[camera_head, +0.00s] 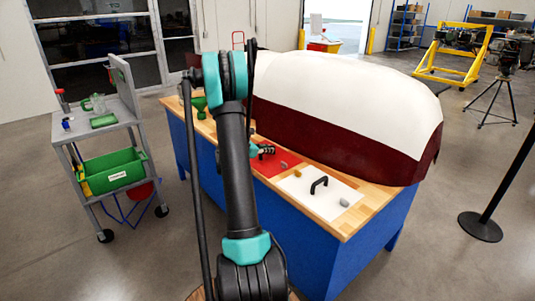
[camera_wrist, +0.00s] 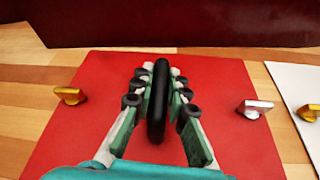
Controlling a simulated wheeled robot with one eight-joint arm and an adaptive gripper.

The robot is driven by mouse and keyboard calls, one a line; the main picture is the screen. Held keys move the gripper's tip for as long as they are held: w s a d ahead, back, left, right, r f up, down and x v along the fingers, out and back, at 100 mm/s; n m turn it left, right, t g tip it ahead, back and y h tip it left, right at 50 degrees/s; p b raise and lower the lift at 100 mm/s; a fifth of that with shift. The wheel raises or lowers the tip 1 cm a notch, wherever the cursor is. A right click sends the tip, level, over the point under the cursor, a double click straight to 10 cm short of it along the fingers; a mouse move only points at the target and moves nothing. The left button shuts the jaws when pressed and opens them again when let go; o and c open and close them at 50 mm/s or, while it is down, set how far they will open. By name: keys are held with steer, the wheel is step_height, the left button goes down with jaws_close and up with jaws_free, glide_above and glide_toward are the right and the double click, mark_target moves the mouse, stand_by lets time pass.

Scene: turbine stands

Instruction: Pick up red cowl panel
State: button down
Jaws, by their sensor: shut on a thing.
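The red cowl panel (camera_head: 269,167) is a flat red sheet lying on the wooden table top. In the wrist view the red panel (camera_wrist: 95,110) fills the middle, with a black handle (camera_wrist: 158,105) standing up from its centre. My gripper (camera_wrist: 157,82) has its fingers on both sides of this handle and is shut on it. In the head view my gripper (camera_head: 262,151) is low over the red panel, partly hidden by my arm. I see no clear gap between panel and table.
A gold latch (camera_wrist: 70,95) and a silver latch (camera_wrist: 255,108) sit at the red panel's left and right edges. A white panel (camera_head: 330,200) with a black handle lies to the right. A large white and maroon cowl (camera_head: 350,110) stands behind. A grey cart (camera_head: 100,135) is at the left.

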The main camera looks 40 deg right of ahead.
steer(key=shift+r, duration=0.15)
steer(key=shift+a+r, duration=0.2)
steer(key=shift+r, duration=0.35)
step_height(320, 180, up, 6)
steer(key=s+a, duration=0.1)
steer(key=a, duration=1.8)
steer(key=shift+s+a+f, duration=0.2)
steer(key=shift+s+a, duration=0.1)
steer(key=c, duration=2)
jaws_free()
steer(key=shift+c, duration=0.2)
jaws_close()
steer(key=shift+w+f, duration=0.1)
